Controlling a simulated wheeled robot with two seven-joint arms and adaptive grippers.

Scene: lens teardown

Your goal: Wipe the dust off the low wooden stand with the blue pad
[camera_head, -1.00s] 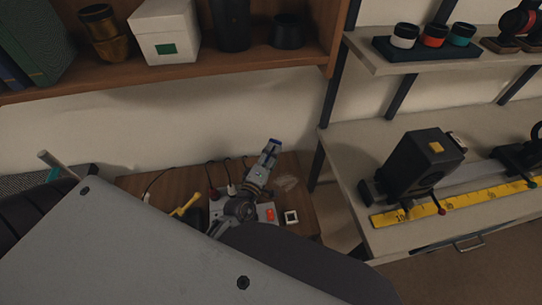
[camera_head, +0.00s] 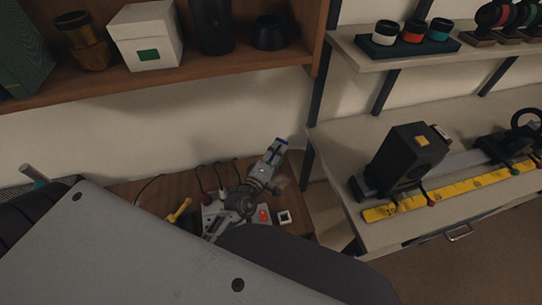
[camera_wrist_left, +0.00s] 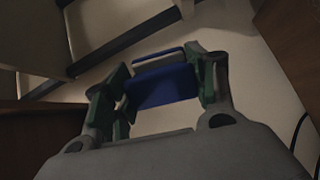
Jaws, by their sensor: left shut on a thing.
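The low wooden stand (camera_head: 158,199) is a brown top against the wall, partly hidden by my own grey body and arm. A faint pale dust patch (camera_head: 281,184) shows near its right end, partly behind my arm. My left gripper (camera_head: 276,150) is shut on the blue pad (camera_head: 281,141), over the back right part of the stand. In the left wrist view the blue pad (camera_wrist_left: 163,87) sits between the green-lined fingers. I cannot tell whether the pad touches anything. My right gripper is not in view.
A yellow-handled tool (camera_head: 180,210), a red-buttoned unit (camera_head: 263,215), a small white square (camera_head: 284,217) and cables crowd the stand. A wooden shelf (camera_head: 200,78) hangs above. A grey bench (camera_head: 347,140) with a black device (camera_head: 407,158) stands to the right.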

